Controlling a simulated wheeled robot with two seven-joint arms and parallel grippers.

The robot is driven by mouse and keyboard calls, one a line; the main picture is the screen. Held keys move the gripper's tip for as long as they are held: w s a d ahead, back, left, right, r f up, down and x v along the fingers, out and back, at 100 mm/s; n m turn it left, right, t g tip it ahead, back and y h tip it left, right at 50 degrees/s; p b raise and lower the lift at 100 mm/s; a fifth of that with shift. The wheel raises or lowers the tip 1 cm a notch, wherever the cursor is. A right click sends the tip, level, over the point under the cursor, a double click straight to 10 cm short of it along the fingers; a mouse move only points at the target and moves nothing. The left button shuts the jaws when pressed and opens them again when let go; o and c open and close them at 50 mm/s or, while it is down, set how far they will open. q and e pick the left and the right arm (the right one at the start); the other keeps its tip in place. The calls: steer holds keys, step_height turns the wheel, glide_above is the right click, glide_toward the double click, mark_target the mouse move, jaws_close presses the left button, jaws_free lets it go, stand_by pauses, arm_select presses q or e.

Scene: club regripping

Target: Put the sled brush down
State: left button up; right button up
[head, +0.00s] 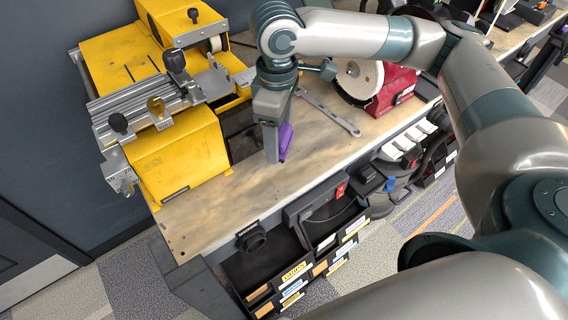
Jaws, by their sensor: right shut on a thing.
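My right gripper (275,158) points down over the wooden bench top (235,205), between the yellow machine and the bench's front edge. It is shut on a small purple thing, which looks like the sled brush (286,140). Most of the brush is hidden behind the grey fingers. I cannot tell whether the brush or the fingertips touch the bench. My left gripper is not in view.
A yellow machine (180,155) with a clamp rail stands left of the gripper. A long metal wrench (330,113) and a red grinder (395,88) with a pale wheel are to the right. Bare bench lies at the front left. Labelled bins (293,272) hang below the edge.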

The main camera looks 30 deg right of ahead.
steer(key=n, duration=0.2)
steer(key=s+n+p, duration=0.1)
steer(key=n, duration=0.1)
steer(key=s+d+n, duration=0.1)
steer(key=n, duration=0.1)
steer(key=shift+s+f+n, duration=0.1)
steer(key=shift+s+n, duration=0.05)
steer(key=shift+n, duration=0.15)
steer(key=s+d+n+p, duration=0.2)
steer(key=s+n+p, duration=0.3)
steer(key=n, duration=1.7)
steer(key=s, duration=0.3)
steer(key=shift+d+r+p, duration=0.2)
steer(key=shift+d+p, duration=0.1)
steer(key=shift+p, duration=0.05)
